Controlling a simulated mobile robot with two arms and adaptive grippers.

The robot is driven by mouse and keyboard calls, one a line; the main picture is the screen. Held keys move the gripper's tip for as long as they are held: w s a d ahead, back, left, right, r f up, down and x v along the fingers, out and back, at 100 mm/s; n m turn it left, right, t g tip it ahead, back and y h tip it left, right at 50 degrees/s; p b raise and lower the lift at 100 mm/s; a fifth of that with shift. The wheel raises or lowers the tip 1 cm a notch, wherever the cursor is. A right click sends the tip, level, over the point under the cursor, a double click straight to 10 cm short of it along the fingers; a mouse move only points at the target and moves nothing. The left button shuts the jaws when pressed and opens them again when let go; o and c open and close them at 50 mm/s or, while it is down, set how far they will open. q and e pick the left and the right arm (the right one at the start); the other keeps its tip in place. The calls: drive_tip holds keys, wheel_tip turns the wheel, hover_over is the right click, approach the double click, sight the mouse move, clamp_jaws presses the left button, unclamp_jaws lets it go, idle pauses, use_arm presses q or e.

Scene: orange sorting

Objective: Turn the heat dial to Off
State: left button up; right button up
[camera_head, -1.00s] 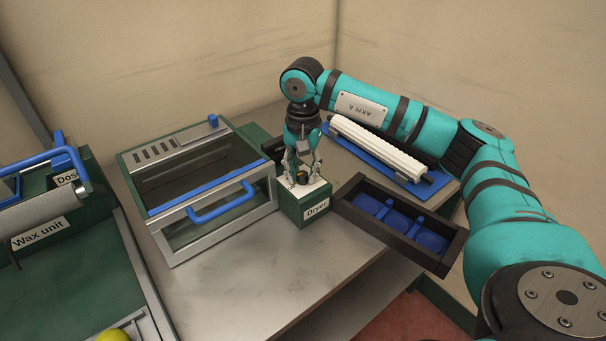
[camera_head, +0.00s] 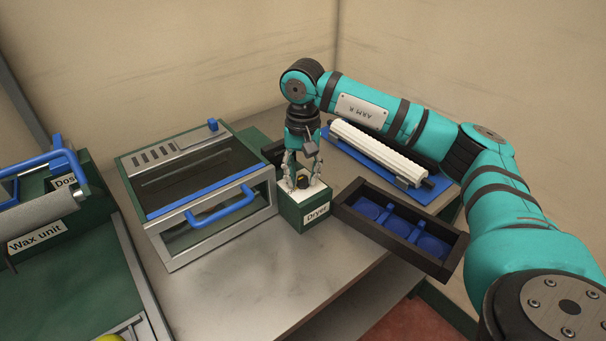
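The heat dial (camera_head: 303,182) is a small black knob with a yellow mark. It sits on the white top of the green box (camera_head: 291,213) labelled "Dryer". My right gripper (camera_head: 304,181) points down over this box, its two fingers apart on either side of the dial. I see a gap between fingers and knob, but contact on the far side is hidden. The dial's setting marks are too small to read. The dryer (camera_head: 167,254), with a glass front and blue handle, stands left of the box. My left gripper is not in view.
A dark tray (camera_head: 345,208) with blue compartments lies right of the box. Behind it, a white ridged roller (camera_head: 365,144) rests on a blue base. The wax unit (camera_head: 40,235) is at the left. The grey tabletop (camera_head: 270,278) in front is clear.

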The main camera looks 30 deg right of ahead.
sight(303, 177)
drive_tip(key=o, duration=0.3)
drive_tip(key=shift+f, duration=0.1)
wheel_tip(303, 177, up, 12)
idle(0.4)
idle(0.4)
